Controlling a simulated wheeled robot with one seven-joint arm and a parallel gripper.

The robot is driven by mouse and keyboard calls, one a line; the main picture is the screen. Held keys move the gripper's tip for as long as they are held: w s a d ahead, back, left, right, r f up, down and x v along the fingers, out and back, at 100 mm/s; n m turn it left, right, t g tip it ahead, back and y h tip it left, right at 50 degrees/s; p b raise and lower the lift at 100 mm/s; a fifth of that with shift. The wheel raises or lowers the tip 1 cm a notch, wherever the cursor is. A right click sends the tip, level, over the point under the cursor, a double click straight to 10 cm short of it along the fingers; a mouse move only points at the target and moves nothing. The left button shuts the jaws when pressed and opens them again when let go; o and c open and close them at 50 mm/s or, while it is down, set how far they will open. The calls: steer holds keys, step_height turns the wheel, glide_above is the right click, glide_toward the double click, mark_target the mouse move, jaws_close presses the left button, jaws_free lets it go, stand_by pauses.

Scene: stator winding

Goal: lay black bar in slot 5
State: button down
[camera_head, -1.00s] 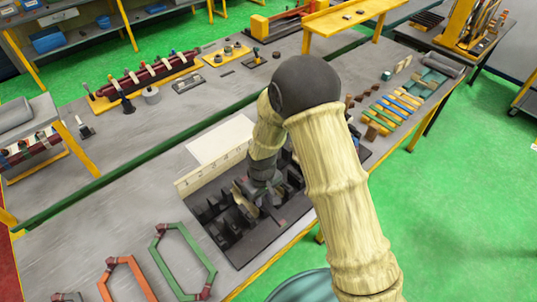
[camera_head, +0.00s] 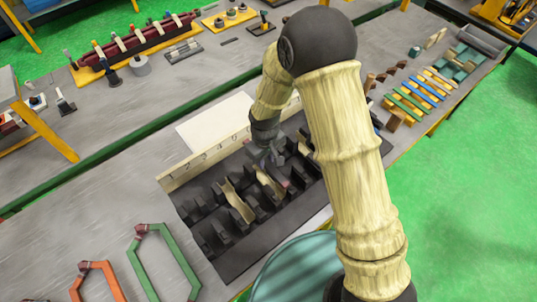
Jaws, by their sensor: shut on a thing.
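The dark slotted block (camera_head: 222,262) lies on the grey bench below the middle of the view. A cream strip (camera_head: 188,177) with slot numbers stands along its back edge; the higher numbers are partly hidden by my arm. Two tan liners show in slots, one at the left (camera_head: 237,203) and one farther right (camera_head: 268,183). My gripper (camera_head: 272,158) points down over the back part of the block, near the right liner. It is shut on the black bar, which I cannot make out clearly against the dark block. I cannot tell which slot is directly below it.
Green (camera_head: 168,268) and orange (camera_head: 98,281) hexagonal coils lie at the front left. A white sheet (camera_head: 213,122) lies behind the block. Coloured strips (camera_head: 425,92) lie at the right.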

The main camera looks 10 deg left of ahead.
steer(key=shift+w+f+b, duration=0.45)
steer(key=shift+w+f, duration=0.2)
steer(key=shift+f, duration=0.25)
steer(key=shift+s+r, duration=0.15)
steer(key=shift+s, duration=0.05)
steer(key=b, duration=0.3)
glide_toward(267, 182)
steer(key=shift+f+b, duration=2.75)
steer(key=shift+f, duration=0.3)
stand_by(1.1)
steer(key=c, duration=1.2)
jaws_free()
steer(key=shift+o, duration=0.2)
steer(key=shift+s, duration=0.1)
steer(key=shift+r+p, duration=0.6)
steer(key=shift+r, duration=0.25)
